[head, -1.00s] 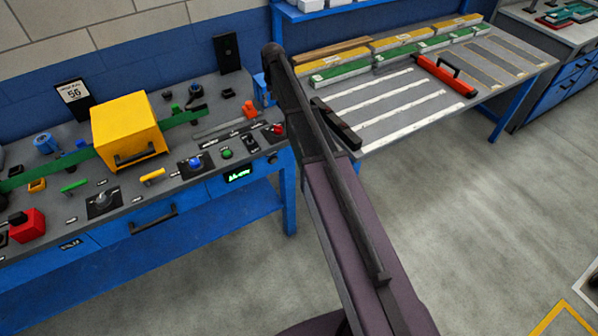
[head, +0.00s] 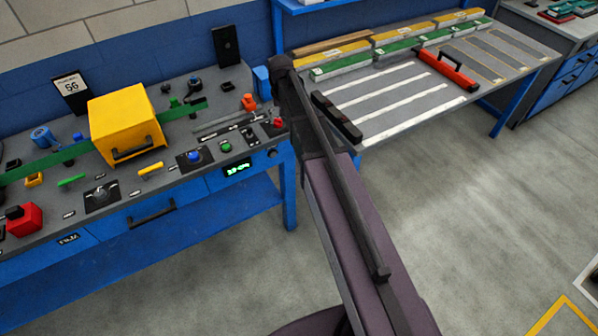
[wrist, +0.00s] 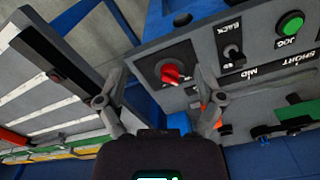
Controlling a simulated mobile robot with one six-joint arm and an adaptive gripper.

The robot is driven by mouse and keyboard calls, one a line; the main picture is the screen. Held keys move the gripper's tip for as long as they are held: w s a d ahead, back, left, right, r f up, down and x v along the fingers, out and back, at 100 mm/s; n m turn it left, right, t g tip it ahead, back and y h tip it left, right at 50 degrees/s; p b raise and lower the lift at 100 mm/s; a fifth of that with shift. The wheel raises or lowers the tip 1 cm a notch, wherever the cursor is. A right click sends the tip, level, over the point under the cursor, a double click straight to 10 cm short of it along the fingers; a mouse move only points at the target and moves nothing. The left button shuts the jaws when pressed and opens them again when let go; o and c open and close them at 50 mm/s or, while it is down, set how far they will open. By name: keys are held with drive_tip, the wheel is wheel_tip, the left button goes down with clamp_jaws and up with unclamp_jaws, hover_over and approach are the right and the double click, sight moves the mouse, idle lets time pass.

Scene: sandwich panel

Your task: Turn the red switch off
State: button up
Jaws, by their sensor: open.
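The red switch (wrist: 172,73) is a small red knob on a dark square plate at the panel's corner in the wrist view. It also shows at the right end of the panel in the head view (head: 278,123), close beside my arm. My gripper (wrist: 160,76) is open, with one finger on each side of the knob in the picture. The jaws look empty. I cannot tell whether either finger touches the knob. In the head view my gripper is hidden behind my arm.
A black toggle (wrist: 232,54) and a green button (wrist: 290,23) sit beside the red switch. A yellow box (head: 125,125) stands farther left on the panel. A table (head: 375,140) with a black bar (head: 336,118) on its edge lies right of my arm.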

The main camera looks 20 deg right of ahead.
drive_tip(key=s+f+b, duration=0.2)
drive_tip(key=s, duration=0.8)
drive_tip(key=s+f+n+b, duration=0.1)
drive_tip(key=s+f+b, duration=0.2)
drive_tip(key=s, duration=0.6)
drive_tip(key=shift+s+f, duration=0.2)
drive_tip(key=shift+s, duration=0.15)
drive_tip(key=shift+d, duration=0.1)
drive_tip(key=s, duration=0.3)
drive_tip(key=shift+s, duration=0.3)
drive_tip(key=c, duration=0.4)
